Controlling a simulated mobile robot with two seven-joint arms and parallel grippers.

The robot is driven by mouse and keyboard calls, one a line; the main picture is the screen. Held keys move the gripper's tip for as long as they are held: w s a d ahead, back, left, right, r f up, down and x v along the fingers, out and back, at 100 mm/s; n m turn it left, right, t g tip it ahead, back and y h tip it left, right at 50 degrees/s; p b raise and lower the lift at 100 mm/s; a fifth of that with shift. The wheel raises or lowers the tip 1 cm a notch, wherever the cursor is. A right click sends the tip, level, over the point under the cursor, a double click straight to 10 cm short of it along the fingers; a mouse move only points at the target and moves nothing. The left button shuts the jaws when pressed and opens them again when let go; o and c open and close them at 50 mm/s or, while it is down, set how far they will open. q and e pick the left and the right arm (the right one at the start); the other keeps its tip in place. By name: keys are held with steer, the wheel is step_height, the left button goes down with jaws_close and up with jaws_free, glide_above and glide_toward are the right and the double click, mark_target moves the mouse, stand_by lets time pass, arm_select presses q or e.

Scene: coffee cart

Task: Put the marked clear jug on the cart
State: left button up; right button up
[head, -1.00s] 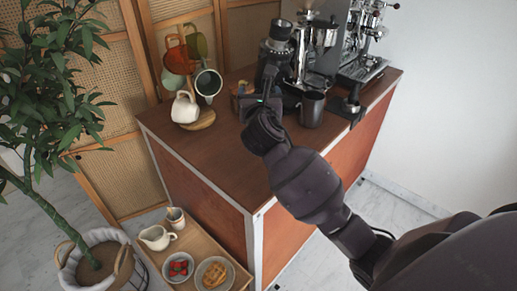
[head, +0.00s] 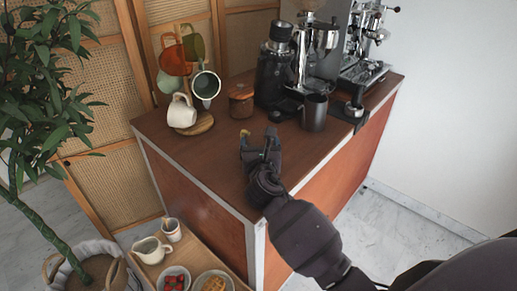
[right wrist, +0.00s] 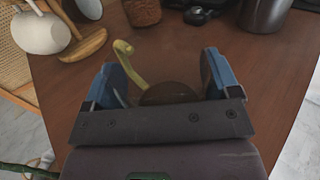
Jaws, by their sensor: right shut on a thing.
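My right gripper (head: 259,148) is over the brown top of the cart (head: 213,160), near its front edge. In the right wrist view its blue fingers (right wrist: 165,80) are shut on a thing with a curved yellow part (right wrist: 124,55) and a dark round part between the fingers. I take it for the clear jug; its see-through walls hardly show, and I see no mark. In the head view only a yellow bit of it (head: 244,133) shows. I cannot tell whether it touches the top. My left gripper is not in view.
A mug tree with a white mug (head: 182,111), a wooden jar (head: 241,101), a grinder (head: 272,68), a dark cup (head: 314,113) and an espresso machine (head: 362,68) stand behind. A low tray (head: 186,262) holds a white pitcher and bowls. The cart's front left top is clear.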

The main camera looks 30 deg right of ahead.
steer(key=shift+f, duration=0.25)
steer(key=shift+f, duration=0.2)
steer(key=o, duration=0.9)
steer(key=shift+c, duration=0.2)
steer(key=shift+r, duration=0.2)
steer(key=p+v, duration=0.1)
steer(key=v, duration=1.1)
